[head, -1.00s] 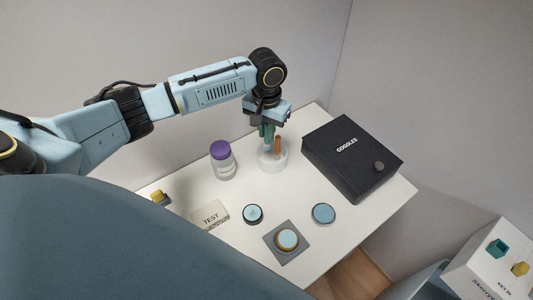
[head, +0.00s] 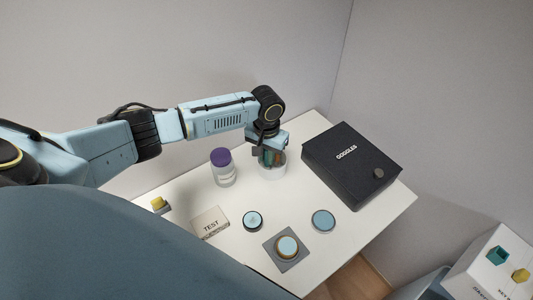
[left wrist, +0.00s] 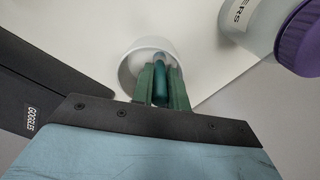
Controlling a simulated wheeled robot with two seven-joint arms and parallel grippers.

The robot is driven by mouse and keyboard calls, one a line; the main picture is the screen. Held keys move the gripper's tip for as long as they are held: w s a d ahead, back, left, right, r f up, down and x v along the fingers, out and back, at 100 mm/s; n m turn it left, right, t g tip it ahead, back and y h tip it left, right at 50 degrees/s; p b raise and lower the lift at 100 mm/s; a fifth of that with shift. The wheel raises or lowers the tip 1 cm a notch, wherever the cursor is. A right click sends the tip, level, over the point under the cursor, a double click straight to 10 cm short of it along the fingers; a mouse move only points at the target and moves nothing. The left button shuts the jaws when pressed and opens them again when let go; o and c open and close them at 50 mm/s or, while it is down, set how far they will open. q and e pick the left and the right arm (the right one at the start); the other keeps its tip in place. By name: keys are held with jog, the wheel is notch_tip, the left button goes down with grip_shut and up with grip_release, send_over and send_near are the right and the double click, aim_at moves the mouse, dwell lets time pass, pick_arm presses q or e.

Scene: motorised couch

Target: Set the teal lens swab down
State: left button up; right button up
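The teal lens swab (left wrist: 160,67) is between the green fingers of my left gripper (left wrist: 163,84) in the left wrist view, its far end inside a white cup (left wrist: 137,49). The fingers look closed against its sides. In the head view my left gripper (head: 270,157) is low over the cup (head: 272,173), which stands at the back of the white table. An orange-brown stick (head: 279,158) shows beside the fingers, partly hidden. My right gripper is not in view.
A purple-lidded bottle (head: 222,168) stands left of the cup, and a black GOGGLES box (head: 350,160) lies right. Nearer are a TEST box (head: 209,222), a yellow-topped item (head: 158,203), round blue discs (head: 323,220) and a grey square pad (head: 295,259).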

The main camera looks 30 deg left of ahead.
pick_arm(q)
jog(key=o, duration=0.4)
jog(key=shift+f+b, duration=0.1)
jog(key=shift+b, duration=0.4)
notch_tip(320, 180, up, 14)
jog(key=shift+d+f+p, duration=0.15)
jog(key=shift+f+p, duration=0.05)
jog(key=shift+p, duration=0.25)
